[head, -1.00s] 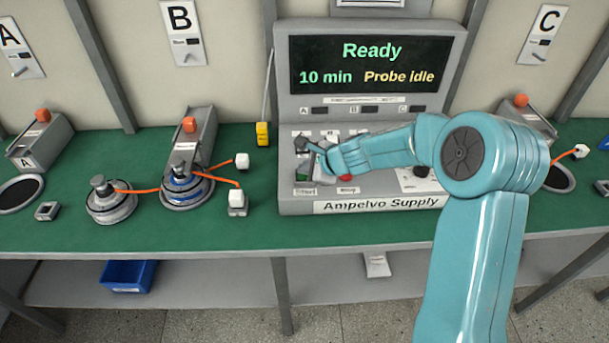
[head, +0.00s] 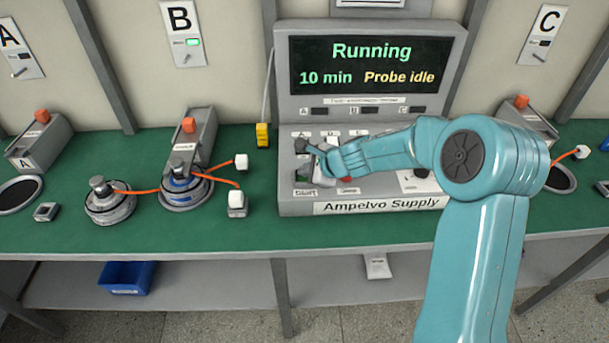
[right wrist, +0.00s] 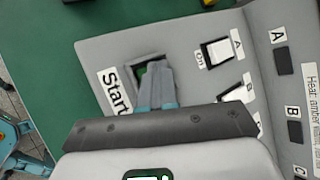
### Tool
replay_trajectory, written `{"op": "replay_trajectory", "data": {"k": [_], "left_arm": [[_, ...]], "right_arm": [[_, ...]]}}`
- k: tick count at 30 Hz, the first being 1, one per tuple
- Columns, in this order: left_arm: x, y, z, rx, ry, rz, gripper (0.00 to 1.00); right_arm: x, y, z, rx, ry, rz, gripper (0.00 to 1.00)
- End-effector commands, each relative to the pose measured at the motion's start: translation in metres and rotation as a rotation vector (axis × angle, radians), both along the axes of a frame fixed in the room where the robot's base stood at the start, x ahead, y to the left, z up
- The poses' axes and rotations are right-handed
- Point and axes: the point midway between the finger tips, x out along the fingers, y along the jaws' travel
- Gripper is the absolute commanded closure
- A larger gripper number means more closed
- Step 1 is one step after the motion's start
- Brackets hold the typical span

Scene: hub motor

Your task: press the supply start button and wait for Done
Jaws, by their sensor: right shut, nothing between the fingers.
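The grey Ampelvo Supply (head: 290,150) stands at the back of the green bench. Its screen (head: 371,64) reads "Running", "10 min" and "Probe idle". My right gripper (head: 308,172) is shut and empty, with its fingertips over the start button at the panel's left. In the right wrist view the fingertips (right wrist: 154,72) reach into the square recess of the start button (right wrist: 141,71), beside the "Start" label. The fingers hide most of the button. A stop button (head: 346,179), red, is partly hidden behind my gripper. My left gripper is not in view.
Two hub motors, one (head: 110,202) on the bench and one (head: 186,188) at station B, have orange cables with white plugs. A small lamp (head: 194,42) on the B sign is green. A yellow block (head: 262,134) hangs left of the supply. The front bench strip is clear.

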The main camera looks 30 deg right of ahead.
Motion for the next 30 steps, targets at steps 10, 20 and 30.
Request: {"op": "replay_trajectory", "data": {"k": [10, 20, 30], "left_arm": [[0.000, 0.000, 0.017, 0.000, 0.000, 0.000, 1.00], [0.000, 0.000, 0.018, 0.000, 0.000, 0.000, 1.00], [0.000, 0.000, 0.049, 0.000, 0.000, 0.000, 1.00]], "right_arm": [[0.000, 0.000, 0.017, 0.000, 0.001, 0.001, 1.00], [0.000, 0.000, 0.018, 0.000, 0.000, 0.000, 1.00], [0.000, 0.000, 0.050, 0.001, 0.000, -0.001, 1.00]]}}
